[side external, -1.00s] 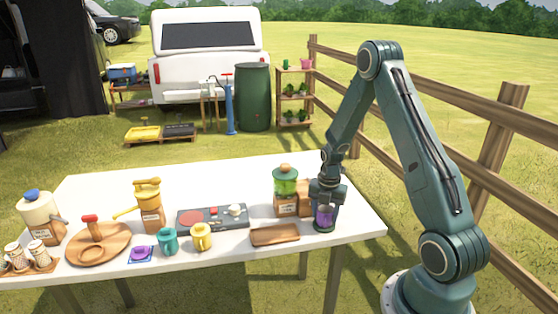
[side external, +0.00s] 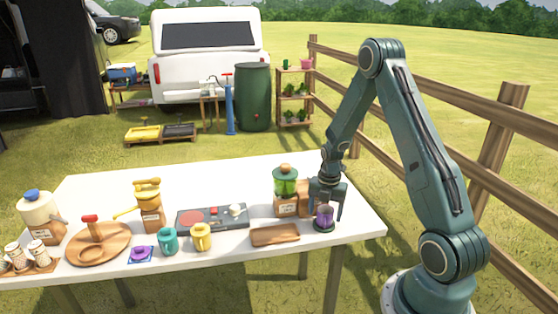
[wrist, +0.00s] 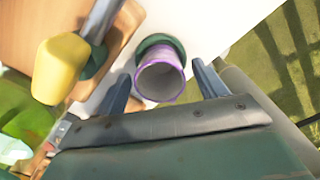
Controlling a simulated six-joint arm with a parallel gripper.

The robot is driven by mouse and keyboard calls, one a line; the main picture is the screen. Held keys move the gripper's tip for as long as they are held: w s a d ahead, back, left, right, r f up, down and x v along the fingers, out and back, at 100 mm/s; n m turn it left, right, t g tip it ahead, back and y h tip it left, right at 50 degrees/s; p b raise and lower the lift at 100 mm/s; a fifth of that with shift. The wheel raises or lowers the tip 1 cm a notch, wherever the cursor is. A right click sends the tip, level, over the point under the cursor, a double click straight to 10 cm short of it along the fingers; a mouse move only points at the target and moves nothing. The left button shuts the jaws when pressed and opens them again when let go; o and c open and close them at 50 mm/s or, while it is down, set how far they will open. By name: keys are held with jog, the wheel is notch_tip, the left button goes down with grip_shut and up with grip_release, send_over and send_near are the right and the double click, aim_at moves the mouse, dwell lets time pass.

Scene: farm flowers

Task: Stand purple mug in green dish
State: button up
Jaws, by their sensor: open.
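The purple mug (side external: 325,214) stands upright in the small green dish (side external: 324,226) near the right end of the white table. In the wrist view the mug (wrist: 160,79) shows its open mouth, and the rim of the green dish (wrist: 158,40) shows behind it. My gripper (side external: 325,212) is open, with one finger on each side of the mug. In the wrist view the gripper's fingers (wrist: 163,85) stand apart from the mug's walls, with gaps on both sides.
A green-topped grinder (side external: 286,190) with a wooden body stands just left of my gripper. A wooden tray (side external: 275,235) lies to the front left. The table's right edge is close by.

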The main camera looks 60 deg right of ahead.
notch_tip(320, 180, up, 11)
jog(key=shift+r, duration=0.2)
dwell(0.4)
jog(key=shift+s, duration=0.1)
dwell(0.4)
jog(key=s+a+r+m+t+h, duration=0.1)
jog(key=s+a+r+m+t, duration=0.15)
jog(key=a+r+m, duration=0.95)
jog(key=s+a+r+m+t, duration=0.1)
jog(key=s+a+r+m, duration=0.2)
jog(key=s+a, duration=0.3)
jog(key=s+a+r+m+t+y, duration=0.1)
jog(key=s+a+r+m+t, duration=0.1)
jog(key=s+a+m, duration=0.3)
jog(key=shift+s+a+r, duration=0.6)
jog(key=shift+a+r, duration=0.15)
jog(key=shift+a, duration=0.5)
